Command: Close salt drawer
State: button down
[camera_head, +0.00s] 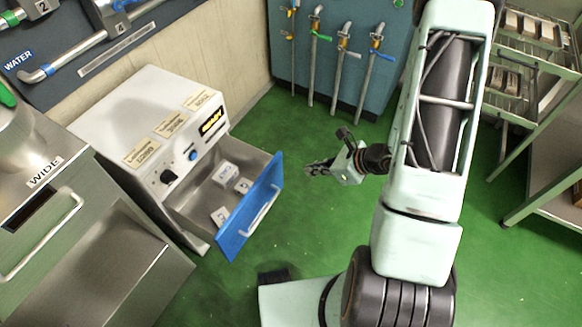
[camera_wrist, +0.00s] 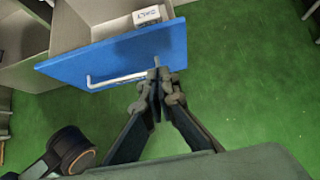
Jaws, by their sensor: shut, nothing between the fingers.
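The open drawer has a blue front (camera_head: 250,207) with a light bar handle (camera_head: 262,212). It is pulled out from a pale cabinet (camera_head: 150,90), and several small white labelled packs (camera_head: 226,173) lie inside it. In the wrist view the blue front (camera_wrist: 120,58) and handle (camera_wrist: 110,80) lie just beyond my fingers, with one white pack (camera_wrist: 147,16) in the drawer behind. My gripper (camera_head: 312,169) is shut and empty, to the right of the drawer front in the head view. In the wrist view its fingertips (camera_wrist: 157,78) overlap the handle's right end; I cannot tell whether they touch.
A metal unit marked WIDE (camera_head: 45,172) stands left of the cabinet. Several pipes with valves (camera_head: 340,55) stand against a blue-grey panel at the back. A metal rack with trays (camera_head: 525,75) is at the right. The green floor (camera_head: 320,220) around my gripper is clear.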

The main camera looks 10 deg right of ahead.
aim_at(273, 168)
jog(key=b+x, duration=0.1)
jog(key=x, duration=0.3)
jog(key=a+r+b+x, duration=0.1)
jog(key=x, duration=0.3)
jog(key=w+b+x, duration=0.1)
jog(key=x, duration=0.3)
jog(key=shift+a+r, duration=0.25)
jog(key=shift+r, duration=0.15)
jog(key=shift+w+a, duration=0.15)
jog(key=shift+a, duration=0.1)
jog(key=w+a+b, duration=0.4)
jog(key=w+a, duration=0.7)
jog(key=a, duration=0.2)
jog(key=shift+a, duration=0.4)
jog(key=shift+s, duration=0.1)
